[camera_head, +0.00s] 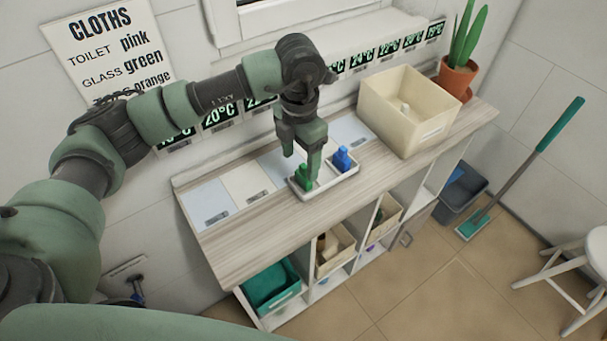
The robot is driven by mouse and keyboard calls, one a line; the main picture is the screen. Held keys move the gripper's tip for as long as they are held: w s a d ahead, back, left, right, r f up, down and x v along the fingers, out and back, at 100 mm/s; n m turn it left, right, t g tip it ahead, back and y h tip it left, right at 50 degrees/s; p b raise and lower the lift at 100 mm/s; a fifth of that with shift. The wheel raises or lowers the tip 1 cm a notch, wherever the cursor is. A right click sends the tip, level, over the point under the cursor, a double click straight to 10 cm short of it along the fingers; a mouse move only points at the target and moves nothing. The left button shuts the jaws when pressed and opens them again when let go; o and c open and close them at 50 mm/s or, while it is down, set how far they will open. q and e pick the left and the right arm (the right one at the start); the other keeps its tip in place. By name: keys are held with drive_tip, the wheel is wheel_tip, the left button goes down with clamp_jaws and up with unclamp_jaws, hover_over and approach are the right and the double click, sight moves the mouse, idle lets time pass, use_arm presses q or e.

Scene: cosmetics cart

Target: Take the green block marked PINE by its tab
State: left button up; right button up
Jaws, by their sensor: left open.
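A green block (303,178) stands in a small white tray (322,182) on the wooden counter. Its marking is too small to read, and its upper part is partly hidden by my gripper. A blue block (342,159) stands in the same tray, to the right. My left gripper (301,168) points down over the green block, open, with its fingers at the top of the block. I cannot tell whether the fingers touch the tab. My right gripper is not in view.
Pale labelled panels (211,200) lie on the counter (240,245) left of the tray. A cream box (408,112) and a potted plant (456,78) stand to the right. Thermometer strips (222,117) line the wall behind. The counter's front strip is clear.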

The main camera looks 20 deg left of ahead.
sight(304, 166)
use_arm(q)
drive_tip(key=f, duration=0.1)
drive_tip(key=f+p, duration=0.1)
drive_tip(key=f, duration=0.1)
drive_tip(key=shift+w+d+f, duration=0.25)
drive_tip(key=shift+d+f, duration=0.05)
drive_tip(key=shift+f, duration=0.05)
drive_tip(key=shift+f+p, duration=0.3)
drive_tip(key=shift+f, duration=0.2)
drive_tip(key=c, duration=1.5)
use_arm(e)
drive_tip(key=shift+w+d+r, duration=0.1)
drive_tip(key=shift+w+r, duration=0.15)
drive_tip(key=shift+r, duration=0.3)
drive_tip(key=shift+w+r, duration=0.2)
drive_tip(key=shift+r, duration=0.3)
use_arm(q)
drive_tip(key=shift+o, duration=0.2)
drive_tip(key=shift+r, duration=0.1)
